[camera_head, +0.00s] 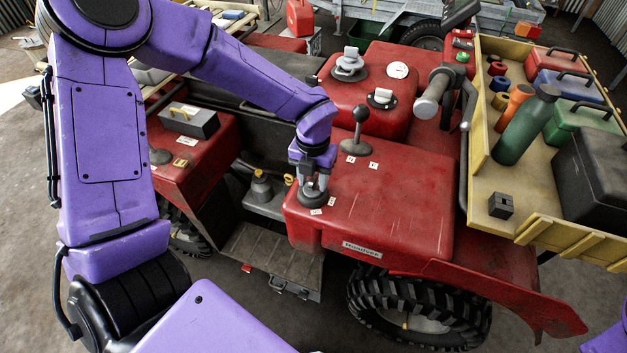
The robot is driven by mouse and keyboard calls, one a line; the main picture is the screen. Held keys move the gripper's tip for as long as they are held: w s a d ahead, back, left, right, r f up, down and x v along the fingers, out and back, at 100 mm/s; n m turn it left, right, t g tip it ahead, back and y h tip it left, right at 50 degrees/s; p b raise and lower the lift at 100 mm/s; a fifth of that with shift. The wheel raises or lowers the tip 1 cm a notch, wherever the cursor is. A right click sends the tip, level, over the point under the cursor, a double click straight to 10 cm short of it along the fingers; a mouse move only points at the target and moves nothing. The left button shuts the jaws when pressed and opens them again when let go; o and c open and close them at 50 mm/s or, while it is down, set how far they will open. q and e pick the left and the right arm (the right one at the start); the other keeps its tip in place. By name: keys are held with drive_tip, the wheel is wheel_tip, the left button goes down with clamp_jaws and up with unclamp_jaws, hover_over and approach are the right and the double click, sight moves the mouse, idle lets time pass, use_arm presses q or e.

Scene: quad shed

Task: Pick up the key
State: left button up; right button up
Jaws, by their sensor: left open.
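My left arm comes in from the left and reaches over the red quad body (385,205). My left gripper (313,186) is open and points down at the near left corner of the red body. A dark round fitting (311,200) sits right under its fingers, with small white labels beside it. I cannot make out the key clearly; the gripper covers much of this spot. A small brass-yellow thing (289,179) shows just left of the gripper, and I cannot tell what it is. My right gripper is not in view.
A black-knobbed lever (358,130) stands behind and right of the gripper. A handlebar grip (433,92) rises further right. A yellow rack (480,190) holds a green bottle (526,125), toolboxes and a small dark block (501,205). A grey box (189,120) lies left.

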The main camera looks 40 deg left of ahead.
use_arm(q)
clamp_jaws()
drive_tip(key=shift+r, duration=0.15)
wheel_tip(320, 180, up, 10)
drive_tip(key=shift+f+b, duration=0.1)
drive_tip(key=shift+b, duration=0.35)
